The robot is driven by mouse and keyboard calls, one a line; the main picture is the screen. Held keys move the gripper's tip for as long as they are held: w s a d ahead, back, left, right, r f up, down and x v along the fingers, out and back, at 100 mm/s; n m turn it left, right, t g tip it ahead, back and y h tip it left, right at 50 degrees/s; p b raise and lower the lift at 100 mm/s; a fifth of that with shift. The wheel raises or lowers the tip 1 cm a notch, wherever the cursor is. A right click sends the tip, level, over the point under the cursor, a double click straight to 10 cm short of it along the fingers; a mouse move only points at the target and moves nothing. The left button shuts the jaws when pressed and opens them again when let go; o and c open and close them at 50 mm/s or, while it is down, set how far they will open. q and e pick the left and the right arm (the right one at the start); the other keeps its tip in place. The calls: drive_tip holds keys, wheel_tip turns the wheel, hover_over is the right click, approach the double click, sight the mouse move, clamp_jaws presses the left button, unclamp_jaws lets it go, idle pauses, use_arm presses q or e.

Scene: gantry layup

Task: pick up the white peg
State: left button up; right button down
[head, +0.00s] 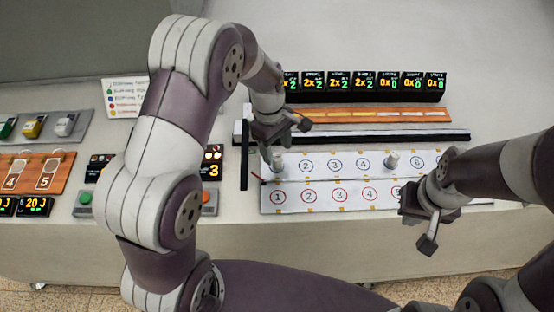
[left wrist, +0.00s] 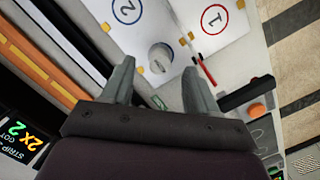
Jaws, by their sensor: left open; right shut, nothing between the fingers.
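A white peg (head: 277,158) stands on the white numbered board at the left end of its back row, just below my left gripper (head: 281,139). In the left wrist view the peg (left wrist: 160,57) shows its round top between the two open fingertips of the left gripper (left wrist: 157,72), with a gap on both sides. I cannot tell how far the fingers are above it. A second white peg (head: 392,160) stands farther right in the same row. My right gripper (head: 428,240) is shut and empty, in front of the board's right part.
The board (head: 325,180) has numbered circles in two rows. Behind it lie a black rail (head: 400,136), an orange strip (head: 370,114) and a row of displays (head: 365,87). A red stick (left wrist: 207,70) lies beside the peg. Button boxes (head: 85,203) stand left.

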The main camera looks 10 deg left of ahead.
sight(277, 157)
use_arm(q)
wheel_tip(277, 157, down, 4)
drive_tip(key=shift+s+d+f+p, duration=0.15)
drive_tip(key=shift+f+p, duration=0.1)
drive_tip(key=shift+p, duration=0.15)
clamp_jaws()
drive_tip(key=shift+r, duration=0.1)
